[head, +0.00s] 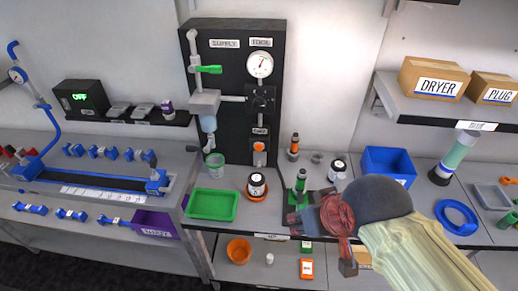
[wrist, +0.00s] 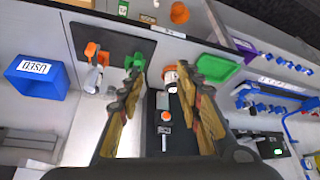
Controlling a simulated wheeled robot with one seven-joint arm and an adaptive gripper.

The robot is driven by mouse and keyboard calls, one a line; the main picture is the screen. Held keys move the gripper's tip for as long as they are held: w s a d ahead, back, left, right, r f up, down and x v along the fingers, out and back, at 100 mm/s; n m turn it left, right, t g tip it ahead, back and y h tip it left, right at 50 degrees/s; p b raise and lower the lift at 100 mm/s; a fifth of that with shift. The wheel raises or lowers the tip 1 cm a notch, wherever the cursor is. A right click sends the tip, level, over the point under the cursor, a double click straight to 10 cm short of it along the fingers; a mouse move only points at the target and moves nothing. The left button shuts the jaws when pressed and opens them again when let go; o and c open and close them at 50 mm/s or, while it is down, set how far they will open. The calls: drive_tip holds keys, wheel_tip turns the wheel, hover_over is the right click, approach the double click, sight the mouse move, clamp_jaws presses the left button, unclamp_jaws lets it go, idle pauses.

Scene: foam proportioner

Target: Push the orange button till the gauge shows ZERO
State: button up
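The orange button (head: 259,147) sits low on the black upright panel (head: 220,130), below a small label. It also shows in the wrist view (wrist: 165,116), seen between my fingers. The round white gauge (head: 260,65) is on the panel's upper right, under the "FOOL"-like label. Its needle points roughly upward, but its markings are too small to read. My gripper (head: 320,243) is in front of the counter, right of and below the button, apart from it. In the wrist view my gripper (wrist: 162,75) has its two fingers spread wide with nothing between them.
A blue bin (head: 388,165) is behind my arm. A shelf (head: 440,110) with boxes overhangs the right.

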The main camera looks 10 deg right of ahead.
drive_tip(key=shift+c, duration=0.4)
drive_tip(key=c, duration=0.7)
clamp_jaws()
idle(0.6)
